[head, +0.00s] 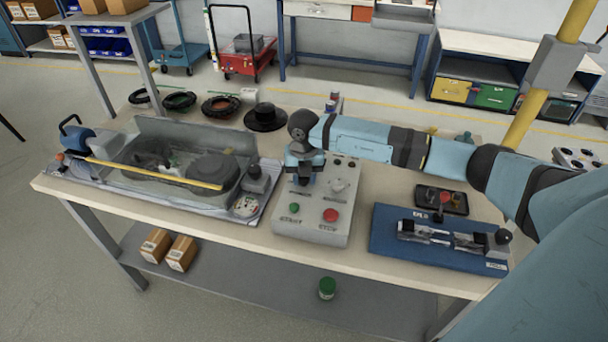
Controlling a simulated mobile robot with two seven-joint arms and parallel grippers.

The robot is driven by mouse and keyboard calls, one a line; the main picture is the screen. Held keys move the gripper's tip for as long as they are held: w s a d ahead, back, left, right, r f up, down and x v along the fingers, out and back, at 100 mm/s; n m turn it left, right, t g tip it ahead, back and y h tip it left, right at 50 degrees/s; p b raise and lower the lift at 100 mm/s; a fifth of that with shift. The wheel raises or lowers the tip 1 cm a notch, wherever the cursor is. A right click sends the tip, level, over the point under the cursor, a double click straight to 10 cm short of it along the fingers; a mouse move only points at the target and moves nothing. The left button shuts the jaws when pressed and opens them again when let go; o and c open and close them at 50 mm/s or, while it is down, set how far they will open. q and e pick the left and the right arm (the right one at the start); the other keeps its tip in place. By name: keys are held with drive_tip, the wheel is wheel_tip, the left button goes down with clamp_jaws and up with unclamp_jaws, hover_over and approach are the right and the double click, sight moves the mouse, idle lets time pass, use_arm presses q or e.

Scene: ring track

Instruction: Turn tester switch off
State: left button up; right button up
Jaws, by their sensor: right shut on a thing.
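A grey control box (313,226) stands at the middle of the table, with a green button (294,208), a red button (330,215) and a light dial (338,185) on its top. My right gripper (303,184) points down at the box's upper left, behind the green button. It is shut on the switch there, which its fingers and wrist mostly hide. The switch's position cannot be made out. My left gripper is not in view.
Left of the box is a grey tester tray (238,131) with a yellow bar (150,173) across it. On the right lie a blue fixture board (385,240) and a small black box (428,199). Cable coils (221,107) and a black spool (266,118) are behind.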

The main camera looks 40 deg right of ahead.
drive_tip(key=shift+r+m, duration=0.1)
drive_tip(key=shift+m, duration=0.7)
drive_tip(key=o, duration=0.9)
wheel_tip(320, 180, up, 14)
drive_tip(key=shift+f, duration=0.1)
idle(0.3)
